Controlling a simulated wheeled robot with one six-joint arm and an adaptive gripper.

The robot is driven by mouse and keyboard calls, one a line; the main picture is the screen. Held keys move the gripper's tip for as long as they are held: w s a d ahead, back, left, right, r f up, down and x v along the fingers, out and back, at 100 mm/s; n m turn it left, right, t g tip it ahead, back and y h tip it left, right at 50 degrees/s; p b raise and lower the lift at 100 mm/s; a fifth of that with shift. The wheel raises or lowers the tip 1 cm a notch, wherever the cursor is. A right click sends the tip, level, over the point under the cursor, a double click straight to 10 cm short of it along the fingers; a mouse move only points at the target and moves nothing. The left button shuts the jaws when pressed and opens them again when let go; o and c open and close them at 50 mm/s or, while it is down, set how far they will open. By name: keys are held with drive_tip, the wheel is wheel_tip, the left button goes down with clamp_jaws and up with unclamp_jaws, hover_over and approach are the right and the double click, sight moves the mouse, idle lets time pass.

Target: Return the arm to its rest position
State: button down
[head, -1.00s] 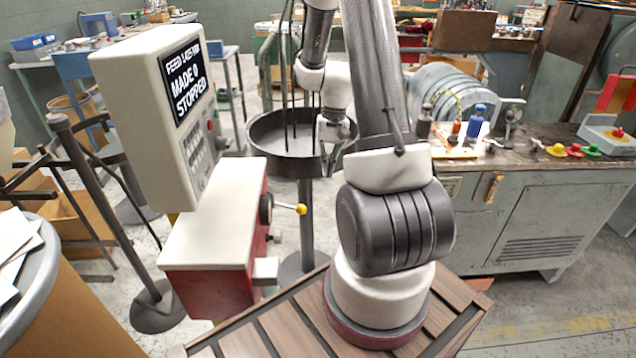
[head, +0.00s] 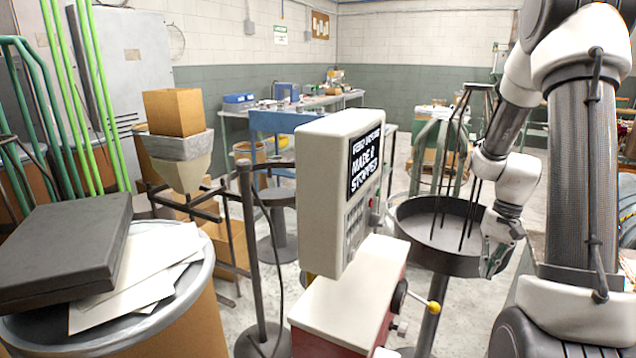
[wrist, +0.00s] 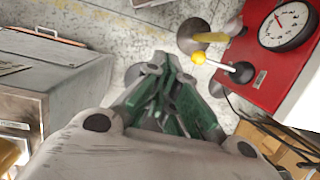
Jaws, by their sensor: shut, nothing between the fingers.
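My gripper (head: 492,262) hangs at the end of my arm on the right of the head view, beside the round dark pan (head: 428,262) on its post. In the wrist view my gripper (wrist: 165,75) points down over the concrete floor, its green-padded fingers together with nothing between them. The spring coiler (head: 345,300) is a red and white machine left of the gripper, with a tilted control box (head: 325,190) whose screen reads "MADE 0 STOPPED". Its yellow-knobbed lever (head: 433,307) also shows in the wrist view (wrist: 198,58).
A drum (head: 170,330) with papers (head: 140,265) and a black case (head: 65,250) stands at left front. A dark stand (head: 250,250) rises left of the coiler. A grey cabinet (wrist: 60,85) and a dial gauge (wrist: 288,26) flank the gripper in the wrist view.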

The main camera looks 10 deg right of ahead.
drive_tip(key=s+a+r+n+t, duration=0.2)
drive_tip(key=s+a+r, duration=0.2)
drive_tip(key=r, duration=0.3)
drive_tip(key=s+a+r+n+t+h, duration=0.1)
drive_tip(key=s+a+r+n+t, duration=0.1)
drive_tip(key=s+a+r, duration=0.2)
drive_tip(key=s+a+r+n+t+h, duration=0.1)
drive_tip(key=s+a+r+n+t, duration=0.1)
drive_tip(key=s+a+r, duration=0.2)
drive_tip(key=v, duration=0.8)
drive_tip(key=shift+a, duration=0.25)
drive_tip(key=shift+d, duration=0.1)
